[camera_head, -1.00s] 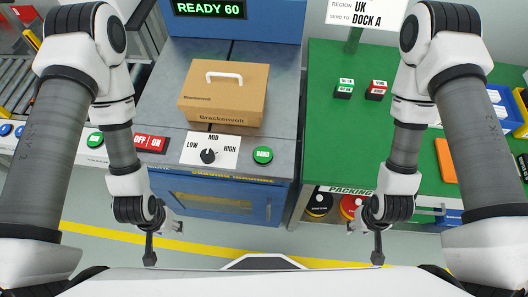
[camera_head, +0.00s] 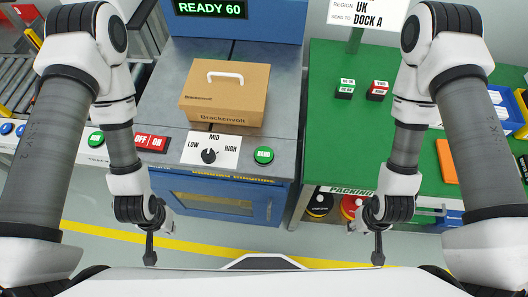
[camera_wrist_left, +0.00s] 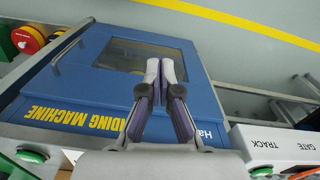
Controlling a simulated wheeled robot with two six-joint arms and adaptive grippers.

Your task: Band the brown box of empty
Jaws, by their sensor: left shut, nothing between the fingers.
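A brown box (camera_head: 222,101) with a white handle and the word Brackenvolt stands on the grey top of the blue banding machine (camera_head: 216,200). No band shows around the visible faces of the box. On the front edge are a red OFF/ON switch (camera_head: 151,142), a LOW/MID/HIGH dial (camera_head: 209,156) and a green BAND button (camera_head: 263,155). My left gripper (camera_head: 150,255) hangs low in front of the machine, shut and empty; its fingers meet in the left wrist view (camera_wrist_left: 160,80). My right gripper (camera_head: 378,255) hangs low before the green table.
A green packing table (camera_head: 325,140) stands right of the machine with small green and red blocks (camera_head: 377,91) and an orange item (camera_head: 446,160). A sign (camera_head: 368,14) reads UK, DOCK A. A roller conveyor (camera_head: 20,80) is at left. Floor before the machine is clear.

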